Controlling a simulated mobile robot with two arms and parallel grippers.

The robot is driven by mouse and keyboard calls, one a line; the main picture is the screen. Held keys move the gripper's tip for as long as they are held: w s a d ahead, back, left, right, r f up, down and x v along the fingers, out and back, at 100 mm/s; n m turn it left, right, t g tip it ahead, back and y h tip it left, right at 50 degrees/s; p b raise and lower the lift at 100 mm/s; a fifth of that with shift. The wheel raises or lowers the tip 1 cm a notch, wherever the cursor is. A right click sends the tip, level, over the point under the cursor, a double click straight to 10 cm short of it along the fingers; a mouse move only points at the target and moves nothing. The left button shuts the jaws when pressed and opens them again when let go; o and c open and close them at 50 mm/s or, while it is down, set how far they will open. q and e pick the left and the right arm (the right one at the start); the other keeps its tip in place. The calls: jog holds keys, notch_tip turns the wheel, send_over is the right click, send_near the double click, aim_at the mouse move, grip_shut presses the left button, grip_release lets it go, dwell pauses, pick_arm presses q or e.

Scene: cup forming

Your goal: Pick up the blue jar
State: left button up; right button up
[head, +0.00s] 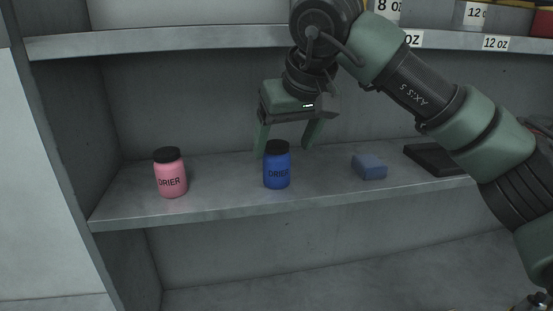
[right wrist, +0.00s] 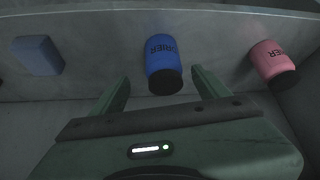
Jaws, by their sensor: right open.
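The blue jar (head: 277,172) has a black lid and the label "DRIER". It stands upright on the middle shelf in the head view. My right gripper (head: 285,150) is open and points down, just above and behind the jar. In the right wrist view the blue jar (right wrist: 163,60) lies ahead of the gap between the fingertips of my right gripper (right wrist: 160,76), with its black lid nearest the gripper. No finger visibly touches the jar. My left gripper does not show.
A pink jar (head: 170,175) labelled "DRIER" stands to the left on the same shelf (head: 225,207). A blue block (head: 369,167) and a dark flat object (head: 435,160) lie to the right. An upper shelf (head: 160,41) with "12 oz" labels runs above. Shelf space beside the blue jar is clear.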

jog(key=x, duration=0.2)
jog(key=p+x, duration=0.1)
jog(key=x, duration=0.1)
jog(key=shift+w+a+f, duration=0.15)
jog(key=shift+w+a, duration=0.15)
jog(key=shift+a, duration=0.2)
jog(key=shift+s+d, duration=0.1)
jog(key=shift+s, duration=0.1)
jog(key=shift+c, duration=0.8)
jog(key=c, duration=1.4)
jog(key=shift+o, duration=0.2)
